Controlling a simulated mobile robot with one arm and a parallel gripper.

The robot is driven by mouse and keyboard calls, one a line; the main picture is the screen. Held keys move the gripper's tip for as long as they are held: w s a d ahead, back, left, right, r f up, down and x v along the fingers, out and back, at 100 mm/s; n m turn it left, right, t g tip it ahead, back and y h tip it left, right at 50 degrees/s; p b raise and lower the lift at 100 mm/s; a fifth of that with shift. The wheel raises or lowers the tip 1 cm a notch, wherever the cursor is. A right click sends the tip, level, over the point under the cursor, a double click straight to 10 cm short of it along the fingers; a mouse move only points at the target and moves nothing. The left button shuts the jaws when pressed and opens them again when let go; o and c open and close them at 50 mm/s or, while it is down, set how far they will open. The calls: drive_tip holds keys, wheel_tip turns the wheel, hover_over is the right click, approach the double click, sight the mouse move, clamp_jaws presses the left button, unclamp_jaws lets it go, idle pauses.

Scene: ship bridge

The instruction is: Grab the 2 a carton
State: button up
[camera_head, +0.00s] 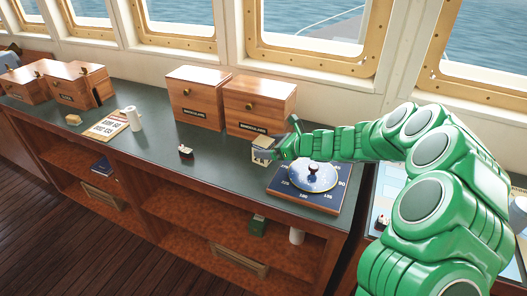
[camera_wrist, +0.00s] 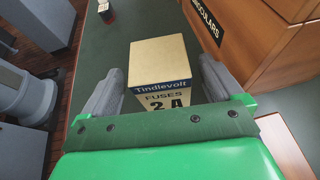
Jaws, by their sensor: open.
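The 2 A carton (camera_wrist: 160,66) is a cream box with a blue Tindlevolt band and the words FUSES 2 A. It stands on the dark green counter top in front of a binoculars box. My gripper (camera_wrist: 158,88) is open in the wrist view, with one grey finger on each side of the carton. A gap shows between the carton and each finger. In the head view the carton (camera_head: 262,155) sits at the tip of my green arm, and my gripper (camera_head: 280,150) partly hides it.
Two wooden binoculars boxes (camera_head: 198,98) stand behind the carton, close to its right in the wrist view. A compass-like dial (camera_head: 312,178) lies below my arm. A small dark-and-red item (camera_head: 185,152) stands to the left. The counter (camera_head: 150,160) between is clear.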

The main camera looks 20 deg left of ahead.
drive_tip(key=shift+x, duration=1.3)
drive_tip(key=shift+c, duration=0.4)
drive_tip(key=c, duration=1.2)
